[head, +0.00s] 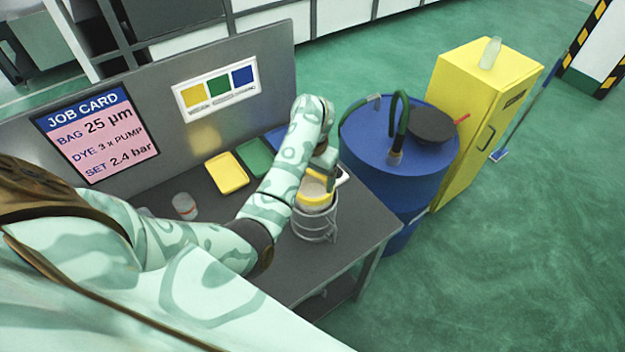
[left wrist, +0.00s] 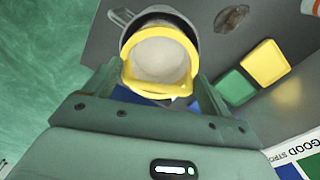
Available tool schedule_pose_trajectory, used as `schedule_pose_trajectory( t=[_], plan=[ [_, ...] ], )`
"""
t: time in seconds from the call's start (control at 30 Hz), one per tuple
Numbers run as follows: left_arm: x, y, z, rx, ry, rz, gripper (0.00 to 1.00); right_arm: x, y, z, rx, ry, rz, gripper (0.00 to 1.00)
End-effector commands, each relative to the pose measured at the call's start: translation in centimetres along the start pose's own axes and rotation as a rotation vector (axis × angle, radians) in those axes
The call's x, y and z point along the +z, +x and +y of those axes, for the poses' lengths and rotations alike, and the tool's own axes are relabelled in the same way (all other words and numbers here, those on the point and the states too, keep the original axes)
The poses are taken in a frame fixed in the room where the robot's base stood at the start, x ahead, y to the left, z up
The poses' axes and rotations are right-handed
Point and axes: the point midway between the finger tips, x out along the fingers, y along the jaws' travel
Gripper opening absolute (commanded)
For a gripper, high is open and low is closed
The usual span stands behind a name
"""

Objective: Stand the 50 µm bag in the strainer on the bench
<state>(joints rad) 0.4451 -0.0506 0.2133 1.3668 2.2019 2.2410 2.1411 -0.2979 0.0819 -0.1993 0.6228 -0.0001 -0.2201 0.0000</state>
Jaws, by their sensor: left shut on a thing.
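The bag has a yellow rim (head: 315,200) and a pale inside; its micron marking is not readable. It also shows in the left wrist view (left wrist: 160,58), with its round mouth facing the camera. My left gripper (head: 326,160) is shut on the bag's rim, with a finger at either side in the left wrist view (left wrist: 157,92). The strainer (head: 315,226) is a grey open-topped vessel with a handle, on the bench (head: 275,277). The bag is upright over its mouth, rim above the strainer's edge; how deep it sits is hidden. My right gripper is out of view.
Yellow (head: 227,173), green (head: 254,157) and blue (head: 279,139) trays lie along the back of the bench. The job card (head: 95,133) reads bag 25 µm. A blue drum (head: 395,165) stands right of the bench.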

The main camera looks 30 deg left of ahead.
Motion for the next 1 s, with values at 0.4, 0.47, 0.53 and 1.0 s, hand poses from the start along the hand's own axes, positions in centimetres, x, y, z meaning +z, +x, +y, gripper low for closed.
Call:
schedule_pose_trajectory(
  t=[0.4, 0.47, 0.53, 1.0],
  plan=[
    [-0.1, 1.3, 0.0, 0.0, -0.001, 0.002, 0.4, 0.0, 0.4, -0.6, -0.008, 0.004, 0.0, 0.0],
    [0.0, 1.4, 0.0, -0.001, -0.002, 0.001, 0.88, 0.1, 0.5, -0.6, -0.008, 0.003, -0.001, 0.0],
    [0.0, 1.4, 0.0, -0.001, -0.001, 0.001, 1.0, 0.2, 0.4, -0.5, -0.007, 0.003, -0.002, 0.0],
    [-0.1, -2.8, 0.0, -0.001, -0.002, 0.005, 1.0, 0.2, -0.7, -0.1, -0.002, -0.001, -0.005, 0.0]
  ],
)
